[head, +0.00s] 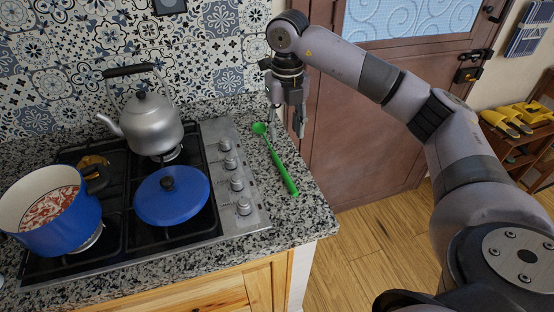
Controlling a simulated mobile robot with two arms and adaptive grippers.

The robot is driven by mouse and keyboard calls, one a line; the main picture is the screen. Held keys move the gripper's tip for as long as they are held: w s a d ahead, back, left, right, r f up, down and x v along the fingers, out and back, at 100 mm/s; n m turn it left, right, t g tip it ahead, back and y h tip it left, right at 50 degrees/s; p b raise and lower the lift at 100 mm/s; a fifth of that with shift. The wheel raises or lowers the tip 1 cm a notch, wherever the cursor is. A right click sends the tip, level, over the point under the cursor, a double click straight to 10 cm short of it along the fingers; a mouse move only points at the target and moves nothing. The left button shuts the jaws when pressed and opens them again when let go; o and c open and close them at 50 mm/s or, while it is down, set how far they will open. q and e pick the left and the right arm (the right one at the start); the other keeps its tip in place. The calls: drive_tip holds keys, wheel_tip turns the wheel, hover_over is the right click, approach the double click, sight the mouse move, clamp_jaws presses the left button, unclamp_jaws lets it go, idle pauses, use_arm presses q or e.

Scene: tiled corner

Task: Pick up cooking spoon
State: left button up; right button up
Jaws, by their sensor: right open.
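A green cooking spoon (280,168) lies on the speckled stone counter (303,215), to the right of the stove. Its bowl points to the back and its handle toward the front right. My right gripper (287,130) is open and points down, above or close beside the bowl end of the spoon. I cannot tell from this view whether a finger touches the spoon. My left gripper is not in view.
The gas stove (250,193) holds a kettle (149,124), a blue lid (171,201) and a blue pot (58,225) with food in it. A tiled wall (215,60) stands behind. A brown door (345,140) is right of the counter's edge.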

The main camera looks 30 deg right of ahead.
drive_tip(key=p, duration=0.2)
hover_over(284, 171)
wheel_tip(284, 171, down, 9)
drive_tip(key=shift+w+d+r, duration=0.1)
drive_tip(key=shift+d+r, duration=0.05)
drive_tip(key=shift+r, duration=0.05)
drive_tip(key=shift+f+p, duration=0.4)
drive_tip(key=shift+f, duration=0.15)
wheel_tip(284, 171, down, 4)
drive_tip(key=shift+r+p, duration=0.2)
drive_tip(key=shift+p, duration=0.45)
drive_tip(key=shift+f, duration=0.3)
drive_tip(key=shift+c, duration=0.3)
clamp_jaws()
